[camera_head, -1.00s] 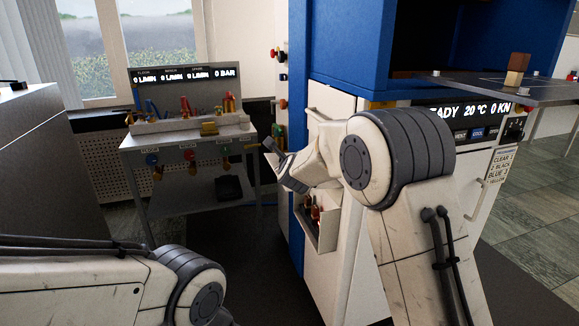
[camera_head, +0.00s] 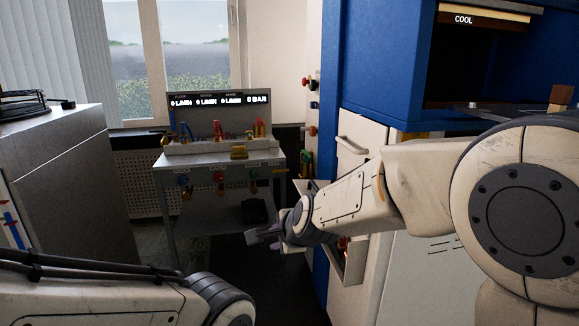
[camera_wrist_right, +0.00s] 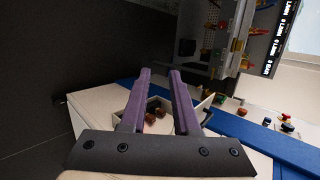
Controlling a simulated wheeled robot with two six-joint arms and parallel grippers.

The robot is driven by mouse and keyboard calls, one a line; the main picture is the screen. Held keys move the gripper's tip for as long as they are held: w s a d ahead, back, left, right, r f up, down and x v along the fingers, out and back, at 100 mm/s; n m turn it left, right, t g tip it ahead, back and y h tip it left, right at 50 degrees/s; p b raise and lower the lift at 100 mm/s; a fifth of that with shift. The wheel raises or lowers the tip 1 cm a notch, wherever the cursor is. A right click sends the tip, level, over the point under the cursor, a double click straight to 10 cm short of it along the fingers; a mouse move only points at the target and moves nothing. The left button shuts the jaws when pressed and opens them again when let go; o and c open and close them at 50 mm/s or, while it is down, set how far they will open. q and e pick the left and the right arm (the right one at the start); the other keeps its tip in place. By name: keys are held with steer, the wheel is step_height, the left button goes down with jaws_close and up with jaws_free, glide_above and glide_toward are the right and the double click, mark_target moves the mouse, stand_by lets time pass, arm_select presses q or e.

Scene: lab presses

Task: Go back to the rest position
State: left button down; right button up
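My right gripper (camera_head: 262,236) is in the lower middle of the head view, at the end of my outstretched right arm. It is in front of the blue and white press cabinet and lower than the bench top. In the right wrist view its two purple-grey fingers (camera_wrist_right: 160,73) stand apart with nothing between them. An open bin (camera_wrist_right: 152,112) on the cabinet shows behind the fingers, with small reddish and brown items in it. My left arm reaches in at the lower left of the head view, but its gripper is out of view.
A bench (camera_head: 222,158) with coloured valves and a flow display (camera_head: 218,100) stands at the back. The blue press (camera_head: 385,65) fills the right side, with a door handle (camera_head: 352,146) on its white front. A grey cabinet (camera_head: 70,160) stands left. Dark floor lies between.

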steer(key=s+f+n+g, duration=0.25)
steer(key=s+n, duration=0.35)
steer(key=s, duration=0.3)
steer(key=s+f+n+g, duration=0.25)
steer(key=s+n, duration=0.35)
steer(key=s, duration=0.4)
steer(key=s+d+f+n+g+h, duration=0.1)
steer(key=s+d+n+g+h, duration=0.15)
steer(key=s+n, duration=0.35)
steer(key=s+d+f+n+g+h, duration=0.1)
steer(key=s+d+n, duration=0.3)
steer(key=s, duration=0.4)
step_height(320, 180, up, 22)
steer(key=p, duration=2.2)
steer(key=shift+w+d+r+p, duration=0.2)
steer(key=shift+w+r+p, duration=0.05)
steer(key=shift+p, duration=0.1)
steer(key=shift+s, duration=0.1)
